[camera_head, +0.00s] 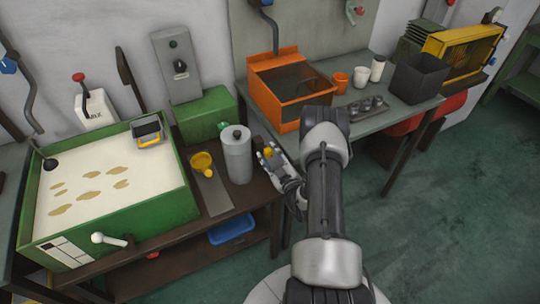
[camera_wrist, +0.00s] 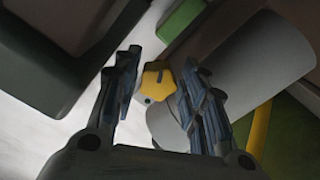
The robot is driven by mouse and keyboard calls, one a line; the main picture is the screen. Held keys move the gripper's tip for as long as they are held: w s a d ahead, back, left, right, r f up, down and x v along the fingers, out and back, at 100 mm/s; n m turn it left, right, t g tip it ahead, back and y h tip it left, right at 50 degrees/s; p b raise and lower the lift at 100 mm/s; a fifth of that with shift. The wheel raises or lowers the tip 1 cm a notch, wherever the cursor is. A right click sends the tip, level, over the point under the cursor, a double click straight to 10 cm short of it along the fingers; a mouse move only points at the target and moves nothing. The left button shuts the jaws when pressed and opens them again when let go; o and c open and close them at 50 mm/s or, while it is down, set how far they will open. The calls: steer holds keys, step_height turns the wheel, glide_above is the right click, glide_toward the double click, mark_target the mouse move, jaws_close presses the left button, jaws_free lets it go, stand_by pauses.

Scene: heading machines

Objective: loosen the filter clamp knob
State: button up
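The clamp knob is a yellow, lobed knob (camera_wrist: 157,82), seen between my fingertips in the wrist view. It also shows as a small yellow spot (camera_head: 267,152) at my fingers in the head view. A grey cylindrical filter housing (camera_head: 237,160) stands upright just left of my gripper. In the wrist view, a large grey cylinder (camera_wrist: 265,65) lies behind and right of the knob. My gripper (camera_wrist: 160,65) is open, with one finger on each side of the knob. The gaps look narrow; I cannot tell whether either finger touches it.
A green-rimmed tank (camera_head: 185,200) of pale liquid stands at left. A yellow cup-shaped part (camera_head: 202,163) lies beside the filter. An orange bin (camera_head: 275,65), white cup (camera_head: 360,79) and dark box (camera_head: 418,78) occupy the bench behind my arm. The green floor (camera_head: 440,210) at right is clear.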

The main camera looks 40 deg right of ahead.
steer(key=v, duration=1.2)
